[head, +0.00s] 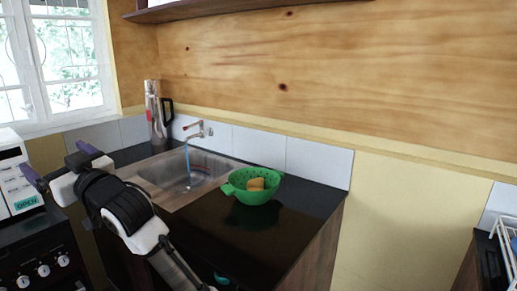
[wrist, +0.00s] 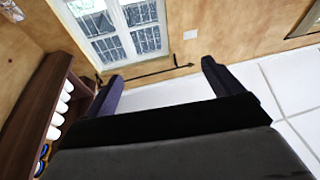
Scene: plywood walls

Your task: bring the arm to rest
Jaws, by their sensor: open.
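My arm reaches in from the bottom of the head view, bent over the left end of the black counter. My gripper (head: 58,165) is at the left, between the white microwave and the sink. Its two dark fingers stand wide apart with nothing between them. The wrist view also shows my gripper (wrist: 160,82) open and empty, with the window and wall beyond it. I cannot tell from these frames how close the fingers are to the microwave.
A green colander (head: 253,194) with yellowish-brown food stands on the counter (head: 240,230), right of the sink (head: 180,178). Water runs from the tap (head: 198,131). A tall flask-like container (head: 156,115) stands behind. The microwave (head: 18,175) is at the left, a white rack (head: 507,245) at the right.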

